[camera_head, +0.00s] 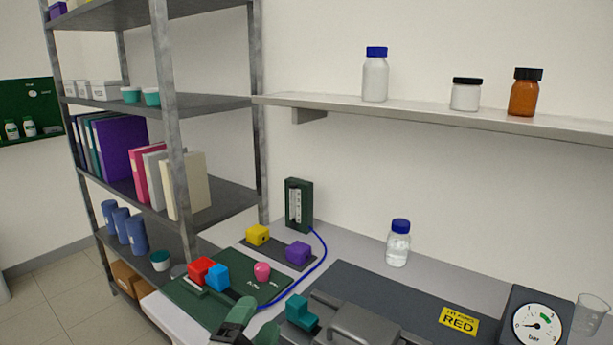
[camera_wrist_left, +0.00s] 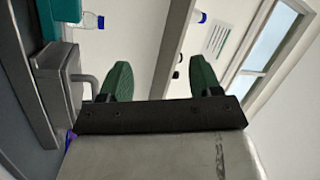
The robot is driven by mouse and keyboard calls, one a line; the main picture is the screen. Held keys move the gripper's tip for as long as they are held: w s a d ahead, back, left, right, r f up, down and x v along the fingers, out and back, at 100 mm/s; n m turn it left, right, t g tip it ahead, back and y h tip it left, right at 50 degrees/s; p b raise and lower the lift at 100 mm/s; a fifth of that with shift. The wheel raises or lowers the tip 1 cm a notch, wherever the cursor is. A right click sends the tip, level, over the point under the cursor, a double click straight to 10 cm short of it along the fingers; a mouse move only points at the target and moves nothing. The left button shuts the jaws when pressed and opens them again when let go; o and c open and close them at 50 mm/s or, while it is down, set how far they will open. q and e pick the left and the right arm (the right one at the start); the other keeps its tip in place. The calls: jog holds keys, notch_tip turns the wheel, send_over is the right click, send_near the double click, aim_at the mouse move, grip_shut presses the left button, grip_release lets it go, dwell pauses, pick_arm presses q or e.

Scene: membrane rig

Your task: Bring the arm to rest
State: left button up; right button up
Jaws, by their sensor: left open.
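My left gripper (camera_head: 248,318) shows at the bottom edge of the head view, with green fingers above the front of the bench. In the left wrist view its two green fingers (camera_wrist_left: 160,78) stand wide apart with nothing between them. Most of the left arm is out of view. My right gripper is in neither view.
Close by are a green panel (camera_head: 216,310) with red and blue blocks and a pink knob, a teal block (camera_head: 302,311), a grey handled cover (camera_head: 362,328) and a blue tube (camera_head: 318,262). A clear bottle (camera_head: 398,246) and pressure gauge (camera_head: 537,322) stand right. Shelving (camera_head: 172,140) rises left.

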pick_arm(q)
jog(key=s+a+f+n+g+y, duration=0.4)
jog(key=a+f+n+y, duration=0.25)
jog(key=f, duration=0.25)
jog(key=s+a+f+n+g, duration=0.35)
jog(key=s+f+g, duration=0.3)
jog(key=s, duration=0.35)
jog(key=s+a+f+n+g, duration=0.3)
jog(key=s+f+n+g, duration=0.3)
jog(key=s, duration=0.5)
notch_tip(320, 180, down, 26)
jog(key=m+g, duration=0.1)
jog(key=s+a+f+g, duration=0.1)
jog(key=s+a+f, duration=0.1)
jog(key=s+f, duration=1.5)
jog(key=shift+s+a+y, duration=0.15)
jog(key=shift+a+y, duration=0.05)
jog(key=shift+y, duration=0.15)
